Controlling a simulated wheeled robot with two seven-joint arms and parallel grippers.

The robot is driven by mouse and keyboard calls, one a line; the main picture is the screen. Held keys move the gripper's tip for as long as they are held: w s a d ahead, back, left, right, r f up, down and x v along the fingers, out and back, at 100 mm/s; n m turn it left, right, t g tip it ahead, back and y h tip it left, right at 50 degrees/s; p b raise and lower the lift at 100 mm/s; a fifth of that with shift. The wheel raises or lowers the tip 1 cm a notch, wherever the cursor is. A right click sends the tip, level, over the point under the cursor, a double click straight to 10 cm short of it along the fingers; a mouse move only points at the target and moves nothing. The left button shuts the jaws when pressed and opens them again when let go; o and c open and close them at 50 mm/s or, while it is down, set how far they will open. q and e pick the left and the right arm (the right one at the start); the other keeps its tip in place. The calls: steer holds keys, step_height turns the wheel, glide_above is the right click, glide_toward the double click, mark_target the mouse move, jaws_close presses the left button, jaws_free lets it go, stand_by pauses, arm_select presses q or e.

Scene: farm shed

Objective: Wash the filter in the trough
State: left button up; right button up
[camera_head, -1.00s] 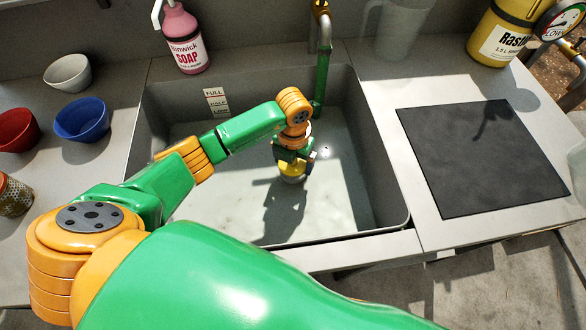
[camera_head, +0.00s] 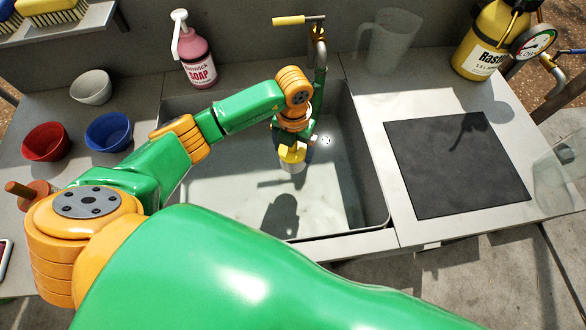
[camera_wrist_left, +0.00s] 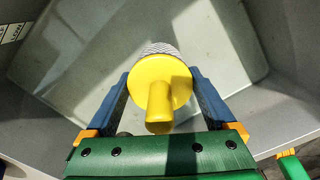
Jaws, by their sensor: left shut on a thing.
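The filter (camera_head: 292,156) has a yellow cap with a knob and a pale body below it. My left gripper (camera_head: 291,144) is shut on it and holds it above the trough floor, its shadow lying apart from it. In the left wrist view, the yellow cap (camera_wrist_left: 158,82) sits between the two blue fingers, with a grey meshed body (camera_wrist_left: 160,48) partly hidden behind it. The grey trough (camera_head: 368,175) is below and around the filter. I cannot tell whether water stands in it. My right gripper is not in view.
A green tap with a yellow lever (camera_head: 298,20) stands at the trough's back edge, close behind my left gripper. A pink soap bottle (camera_head: 197,62), bowls (camera_head: 108,132) and a clear jug (camera_head: 392,36) stand around it. A dark mat (camera_head: 455,165) lies clear on the right.

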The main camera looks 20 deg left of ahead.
arm_select(q)
step_height(320, 180, up, 12)
steer(key=p, duration=0.9)
steer(key=shift+f, duration=0.15)
stand_by(1.6)
steer(key=shift+r+p, duration=0.7)
steer(key=shift+r, duration=1.25)
